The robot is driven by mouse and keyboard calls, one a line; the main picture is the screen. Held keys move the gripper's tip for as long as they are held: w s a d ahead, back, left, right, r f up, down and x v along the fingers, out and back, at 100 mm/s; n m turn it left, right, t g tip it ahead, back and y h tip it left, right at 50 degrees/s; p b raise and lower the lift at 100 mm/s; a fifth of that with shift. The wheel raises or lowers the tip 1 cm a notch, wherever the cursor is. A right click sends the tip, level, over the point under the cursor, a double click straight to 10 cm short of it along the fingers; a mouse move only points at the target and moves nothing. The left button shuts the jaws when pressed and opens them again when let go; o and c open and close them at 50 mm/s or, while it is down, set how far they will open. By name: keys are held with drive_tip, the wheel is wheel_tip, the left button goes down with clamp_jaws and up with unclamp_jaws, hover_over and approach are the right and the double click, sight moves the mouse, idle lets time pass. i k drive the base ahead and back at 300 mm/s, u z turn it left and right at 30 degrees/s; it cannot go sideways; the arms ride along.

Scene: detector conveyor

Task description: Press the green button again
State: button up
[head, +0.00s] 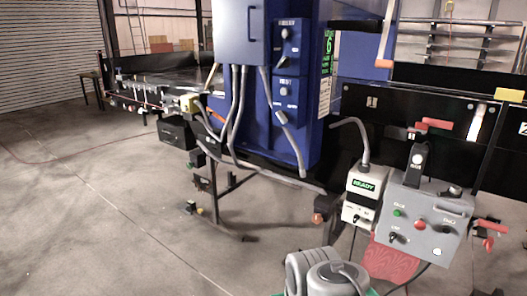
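The green button (397,212) is a small round one at the upper left of the front of a grey control box (437,237), at the right of the head view. A larger red button (420,225) sits to its right, and a dark switch (398,238) is below it. The green button is unobstructed in this view. Grey rounded links of my arm show at the bottom edge, below and left of the control box.
A pale box with a green READY display (364,184) stands left of the control box. Red handles (434,124) stick out near it. A blue cabinet (275,90) with hanging grey conduits and a dark conveyor (165,85) stand behind. The concrete floor (90,210) at left is clear.

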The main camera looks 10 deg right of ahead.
sight(396, 213)
drive_tip(key=z, duration=1.5)
